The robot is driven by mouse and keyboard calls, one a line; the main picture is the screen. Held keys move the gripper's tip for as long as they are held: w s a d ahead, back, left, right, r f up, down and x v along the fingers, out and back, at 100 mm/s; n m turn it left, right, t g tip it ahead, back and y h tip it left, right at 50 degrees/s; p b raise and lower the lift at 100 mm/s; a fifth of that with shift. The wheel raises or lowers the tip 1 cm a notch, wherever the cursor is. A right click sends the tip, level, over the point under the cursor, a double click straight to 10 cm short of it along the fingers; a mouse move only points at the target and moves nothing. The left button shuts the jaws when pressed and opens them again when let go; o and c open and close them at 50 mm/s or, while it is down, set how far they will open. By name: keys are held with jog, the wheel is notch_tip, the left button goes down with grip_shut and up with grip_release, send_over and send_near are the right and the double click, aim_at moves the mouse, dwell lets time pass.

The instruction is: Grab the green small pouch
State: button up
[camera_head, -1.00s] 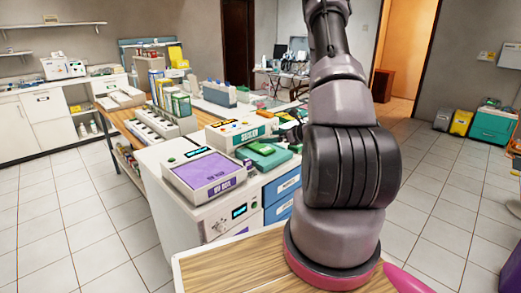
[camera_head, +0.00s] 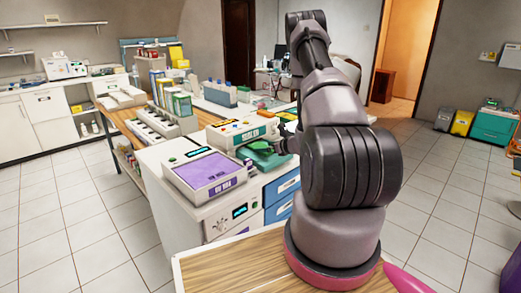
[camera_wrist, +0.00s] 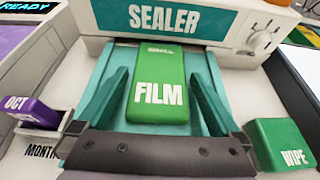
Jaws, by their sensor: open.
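A small green pouch labelled "FILM" (camera_wrist: 158,115) lies on the teal tray (camera_wrist: 106,60) in front of the sealer (camera_wrist: 190,22). In the wrist view my gripper (camera_wrist: 157,76) is open, with one teal finger on each side of the pouch. The fingers look apart from its sides; I cannot tell their height above the tray. In the head view my gripper (camera_head: 277,147) reaches the sealer's front from the right. The pouch is mostly hidden there, with a bit of green (camera_head: 255,147) showing.
A green "WIPE" block (camera_wrist: 283,147) stands right of the tray, and a purple "OCT" block (camera_wrist: 33,115) at its left. The sealer body stands close behind the pouch. A box with a purple top (camera_head: 205,173) is nearby on the cabinet.

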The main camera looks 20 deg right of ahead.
jog(key=shift+w+a+f, duration=0.15)
jog(key=shift+w+f, duration=0.05)
jog(key=shift+w, duration=0.2)
jog(key=shift+c, duration=0.3)
jog(key=c, duration=1.1)
jog(key=shift+r, duration=0.35)
jog(key=shift+s, duration=0.1)
jog(key=shift+s+d, duration=0.2)
jog(key=shift+s, duration=0.2)
jog(key=shift+s, duration=0.1)
